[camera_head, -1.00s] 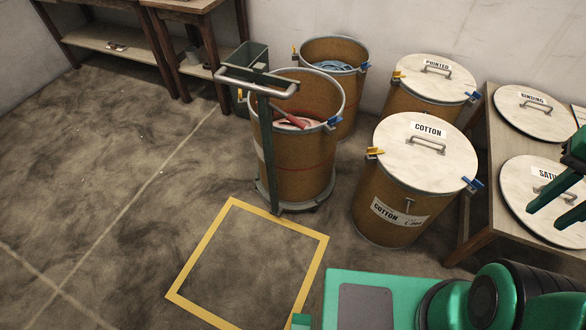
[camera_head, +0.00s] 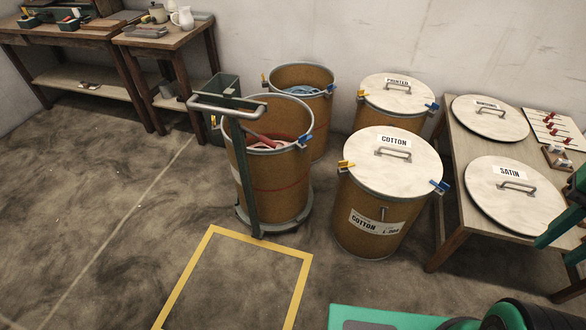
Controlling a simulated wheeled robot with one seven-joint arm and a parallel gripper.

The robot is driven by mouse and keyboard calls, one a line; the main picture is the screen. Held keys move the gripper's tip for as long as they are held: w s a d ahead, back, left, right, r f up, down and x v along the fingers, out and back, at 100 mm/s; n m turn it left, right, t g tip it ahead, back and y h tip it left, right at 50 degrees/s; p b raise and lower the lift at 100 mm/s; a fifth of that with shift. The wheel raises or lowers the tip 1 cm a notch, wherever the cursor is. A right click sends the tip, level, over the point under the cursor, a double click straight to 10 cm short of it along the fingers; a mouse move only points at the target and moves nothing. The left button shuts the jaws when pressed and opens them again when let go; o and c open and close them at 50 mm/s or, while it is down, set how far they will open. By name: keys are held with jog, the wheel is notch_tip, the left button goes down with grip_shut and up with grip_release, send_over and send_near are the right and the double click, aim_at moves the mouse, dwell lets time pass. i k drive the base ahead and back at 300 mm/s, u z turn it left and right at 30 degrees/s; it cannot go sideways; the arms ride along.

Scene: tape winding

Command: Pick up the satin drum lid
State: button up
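The satin drum lid (camera_head: 490,207) is a round pale disc with a metal rim, a white label reading SATIN and a grey bar handle (camera_head: 517,187). It lies flat on the wooden table at the right. My gripper (camera_head: 562,232) shows only in part at the right edge, as green finger parts just right of the lid. The lid's handle is clear of it. Whether the gripper is open or shut is hidden by the frame's edge.
The binding lid (camera_head: 488,122) lies behind on the same table (camera_head: 452,235), near a pegged board (camera_head: 553,130). The closed cotton drum (camera_head: 385,222) stands left of the table. An open drum on a trolley (camera_head: 262,190) stands farther left. The yellow-marked floor square (camera_head: 205,262) is empty.

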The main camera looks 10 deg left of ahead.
aim_at(515, 195)
jog(key=z, duration=0.15)
jog(key=i, duration=0.85)
jog(key=u, duration=0.95)
